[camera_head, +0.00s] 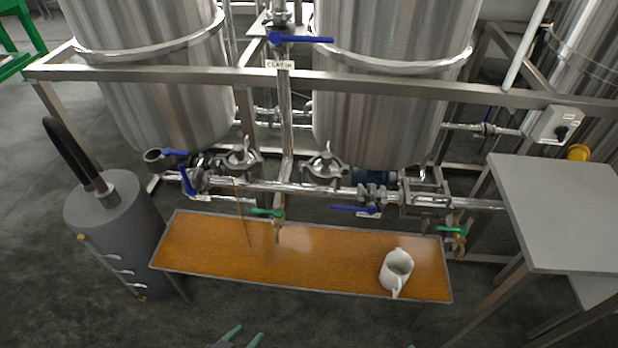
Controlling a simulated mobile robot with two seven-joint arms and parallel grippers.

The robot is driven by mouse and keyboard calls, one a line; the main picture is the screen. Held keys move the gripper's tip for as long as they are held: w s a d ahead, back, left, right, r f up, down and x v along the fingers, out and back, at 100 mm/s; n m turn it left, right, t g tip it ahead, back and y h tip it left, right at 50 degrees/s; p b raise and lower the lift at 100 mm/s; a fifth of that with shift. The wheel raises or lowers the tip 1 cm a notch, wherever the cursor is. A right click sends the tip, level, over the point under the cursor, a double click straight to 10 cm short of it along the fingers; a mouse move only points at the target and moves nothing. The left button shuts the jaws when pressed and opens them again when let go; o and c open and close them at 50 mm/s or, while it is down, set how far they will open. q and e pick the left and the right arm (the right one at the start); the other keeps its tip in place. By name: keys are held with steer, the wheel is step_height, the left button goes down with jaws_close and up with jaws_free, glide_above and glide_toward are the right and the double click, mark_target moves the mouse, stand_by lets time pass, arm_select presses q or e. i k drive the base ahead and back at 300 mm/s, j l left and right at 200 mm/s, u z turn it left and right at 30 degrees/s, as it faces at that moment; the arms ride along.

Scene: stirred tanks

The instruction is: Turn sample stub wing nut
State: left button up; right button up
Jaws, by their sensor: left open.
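My left gripper (242,338) shows only by its green fingertips at the bottom edge; they are apart with nothing between them. It is in front of the low table, well short of the pipework. Two small green-handled valves hang from the low pipe: one at the middle (268,212) and one at the right (451,231). Below the right one is a small brownish fitting (459,247). Silver clamp-like fittings with wing-shaped tops stand at the left (240,158) and middle (325,166) of the pipework. I cannot tell which part is the sample stub wing nut.
A low table (340,262) with a shiny amber-brown top carries a white jug (396,270) at its right. A grey cylinder (115,235) with a black hose stands at left, a grey table (560,205) at right. A frame rail (360,84) crosses before the steel tanks.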

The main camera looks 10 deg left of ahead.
mark_target(215, 165)
steer(key=k+j, duration=0.1)
steer(key=j, duration=1.4)
steer(key=i+j, duration=0.25)
steer(key=j, duration=0.15)
steer(key=i+j, duration=0.3)
steer(key=j, duration=0.15)
steer(key=i+j, duration=0.25)
steer(key=j, duration=0.15)
steer(key=z, duration=0.05)
